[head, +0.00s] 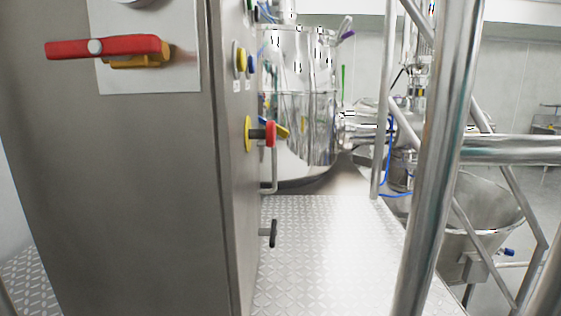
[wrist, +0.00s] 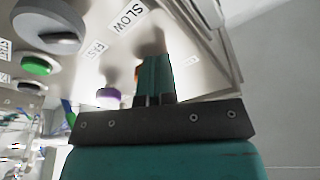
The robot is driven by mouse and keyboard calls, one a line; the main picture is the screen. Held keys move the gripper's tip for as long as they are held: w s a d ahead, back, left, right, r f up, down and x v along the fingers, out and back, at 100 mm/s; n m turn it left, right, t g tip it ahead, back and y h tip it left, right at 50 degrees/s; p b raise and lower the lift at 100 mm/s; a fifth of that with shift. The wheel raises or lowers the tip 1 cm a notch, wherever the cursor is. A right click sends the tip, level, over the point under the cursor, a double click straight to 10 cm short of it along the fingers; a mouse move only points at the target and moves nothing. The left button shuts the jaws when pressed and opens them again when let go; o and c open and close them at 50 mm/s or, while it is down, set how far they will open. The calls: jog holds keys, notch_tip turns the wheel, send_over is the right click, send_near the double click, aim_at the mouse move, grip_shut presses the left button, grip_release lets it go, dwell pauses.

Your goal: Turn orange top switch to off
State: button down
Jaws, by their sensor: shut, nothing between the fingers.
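In the wrist view my gripper (wrist: 155,62) has its teal fingers together, pointing at a light metal control panel. A narrow strip of an orange part (wrist: 138,74) shows at the left side of the fingers. The fingers hide most of it, so I cannot tell its position or whether they touch it; it may be the orange switch. In the head view a red lever handle on an orange-yellow base (head: 135,62) sits level on a white plate on the cabinet; I cannot tell if this is the named switch. My gripper is not visible in the head view.
The panel has a grey knob (wrist: 47,25), a green button (wrist: 36,65), a purple button (wrist: 109,95) and a "SLOW" label (wrist: 127,16). A grey cabinet (head: 120,190) fills the head view's left. A red-handled valve (head: 270,133) protrudes from its side. Steel railings (head: 437,150) stand right.

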jog(key=shift+w+a+f, duration=0.1)
jog(key=shift+w+f, duration=0.1)
dwell(0.4)
jog(key=shift+w+f, duration=0.6)
jog(key=shift+w, duration=0.7)
jog(key=shift+s, duration=0.1)
jog(key=shift+f+b, duration=0.45)
jog(key=shift+f, duration=0.05)
jog(key=shift+s+d+r, duration=0.1)
jog(key=shift+d, duration=1.35)
jog(key=shift+s+d+r, duration=0.1)
jog(key=shift+d, duration=1.3)
jog(key=shift+d, duration=0.1)
